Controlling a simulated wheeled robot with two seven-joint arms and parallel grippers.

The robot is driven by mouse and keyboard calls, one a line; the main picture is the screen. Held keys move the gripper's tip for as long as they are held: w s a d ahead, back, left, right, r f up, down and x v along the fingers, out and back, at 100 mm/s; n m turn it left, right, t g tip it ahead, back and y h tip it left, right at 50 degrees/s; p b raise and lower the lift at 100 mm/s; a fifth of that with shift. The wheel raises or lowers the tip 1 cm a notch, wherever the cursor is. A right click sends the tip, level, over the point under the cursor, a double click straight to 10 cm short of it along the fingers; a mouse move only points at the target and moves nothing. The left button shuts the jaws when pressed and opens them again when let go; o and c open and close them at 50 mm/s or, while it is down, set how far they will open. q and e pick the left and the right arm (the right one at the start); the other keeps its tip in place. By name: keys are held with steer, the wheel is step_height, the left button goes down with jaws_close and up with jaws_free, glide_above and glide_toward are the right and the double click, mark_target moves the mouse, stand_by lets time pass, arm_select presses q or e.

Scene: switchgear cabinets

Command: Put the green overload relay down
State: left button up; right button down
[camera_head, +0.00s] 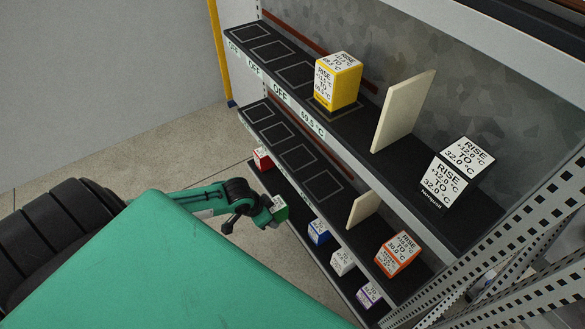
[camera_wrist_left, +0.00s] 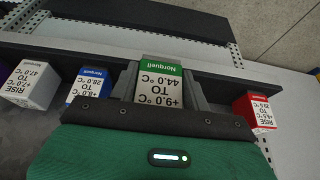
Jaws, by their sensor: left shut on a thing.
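The green overload relay (camera_wrist_left: 160,82) is a box with a green top edge and a white label reading +9.0 °C to 44.0 °C. My left gripper (camera_wrist_left: 158,90) is shut on it, with a finger on each side. In the head view the green relay (camera_head: 280,208) is at the end of my left arm, at the bottom shelf's front edge, between the red and blue boxes. I cannot tell whether it touches the shelf. My left gripper (camera_head: 270,212) partly hides it there. My right gripper is not in view.
A red box (camera_head: 263,158), a blue box (camera_head: 318,232), a white box (camera_head: 342,262) and a purple-marked box (camera_head: 369,294) stand on the bottom shelf. Upper shelves hold a yellow box (camera_head: 338,82), an orange box (camera_head: 397,252), a black-and-white box (camera_head: 453,174), cream dividers (camera_head: 403,112) and empty outlined squares.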

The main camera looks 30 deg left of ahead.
arm_select(q)
steer(key=w+d, duration=0.1)
steer(key=w, duration=0.1)
steer(key=w+d, duration=0.1)
steer(key=w, duration=0.2)
steer(key=w+d, duration=0.1)
steer(key=w, duration=0.1)
steer(key=shift+w, duration=0.3)
steer(key=shift+w+d, duration=0.25)
steer(key=shift+w, duration=0.15)
step_height(320, 180, down, 3)
steer(key=shift+f+b, duration=0.1)
steer(key=shift+b, duration=0.35)
steer(key=shift+f, duration=0.15)
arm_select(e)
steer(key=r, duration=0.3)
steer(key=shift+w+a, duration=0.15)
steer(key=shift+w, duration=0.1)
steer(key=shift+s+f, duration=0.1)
arm_select(q)
steer(key=o, duration=1.1)
steer(key=shift+s+f, duration=0.1)
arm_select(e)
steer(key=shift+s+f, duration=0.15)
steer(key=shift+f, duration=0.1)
